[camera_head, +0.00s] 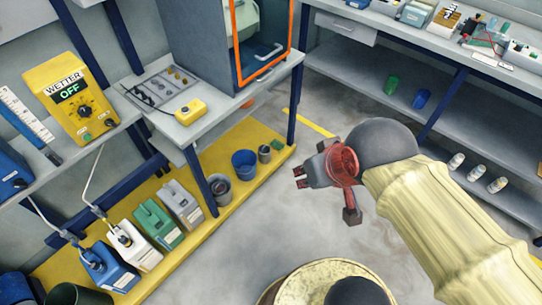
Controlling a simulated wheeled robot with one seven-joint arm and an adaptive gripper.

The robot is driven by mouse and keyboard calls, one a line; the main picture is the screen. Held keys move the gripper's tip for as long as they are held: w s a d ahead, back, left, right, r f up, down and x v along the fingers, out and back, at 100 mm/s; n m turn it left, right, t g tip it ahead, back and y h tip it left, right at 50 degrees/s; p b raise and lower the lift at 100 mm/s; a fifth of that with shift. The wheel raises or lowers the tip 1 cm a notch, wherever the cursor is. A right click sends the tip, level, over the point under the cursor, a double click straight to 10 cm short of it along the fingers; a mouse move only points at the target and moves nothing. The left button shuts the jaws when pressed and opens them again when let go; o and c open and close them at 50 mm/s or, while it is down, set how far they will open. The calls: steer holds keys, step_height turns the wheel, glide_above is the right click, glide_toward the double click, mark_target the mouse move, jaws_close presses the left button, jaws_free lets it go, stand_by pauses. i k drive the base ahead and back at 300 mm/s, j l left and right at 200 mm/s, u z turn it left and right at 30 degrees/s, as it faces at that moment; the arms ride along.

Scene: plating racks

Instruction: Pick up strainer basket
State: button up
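I cannot single out a strainer basket for certain. The likeliest candidates are small open containers on the yellow lower shelf: a grey bucket (220,188), a blue bucket (244,164) and a small dark cup (264,153). They are too small for me to see any mesh. My gripper (327,197) is over open floor, to the right of these containers and apart from them. Its fingers look spread, with nothing visible between them.
Several coloured jugs or canisters (158,222) line the yellow shelf (205,232) at left. A bench (205,115) with a yellow box (190,112) stands above, its blue leg (200,178) near the grey bucket. Right shelves (365,85) hold small cups. The middle floor is clear.

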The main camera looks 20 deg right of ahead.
mark_target(264, 151)
steer(key=z, duration=0.15)
steer(key=u, duration=2.75)
steer(key=z, duration=2.75)
steer(key=i, duration=0.9)
